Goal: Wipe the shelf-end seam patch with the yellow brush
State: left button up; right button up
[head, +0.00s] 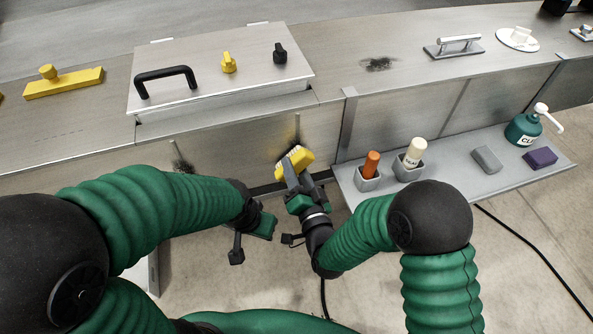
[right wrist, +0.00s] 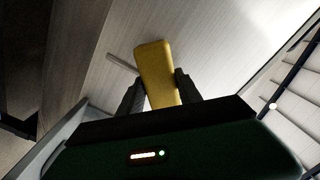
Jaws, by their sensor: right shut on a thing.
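The yellow brush (head: 298,158) with pale bristles is held in my right gripper (head: 291,176), close to the metal front panel. In the right wrist view the brush (right wrist: 155,70) stands between the two dark fingers (right wrist: 156,92), which are shut on it. A thin dark seam mark (head: 297,128) shows on the panel just above the brush, left of the shelf's end; its lower part is hidden behind the brush. I cannot tell whether the bristles touch the panel. My left gripper (head: 264,226) hangs low, away from the panel, and its fingers are not clear.
Other dark smudges lie on the front panel at left (head: 181,165) and on the top (head: 378,64).

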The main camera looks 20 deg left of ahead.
jog(key=shift+w+a, duration=0.2)
jog(key=shift+w, duration=0.05)
jog(key=shift+d, duration=0.1)
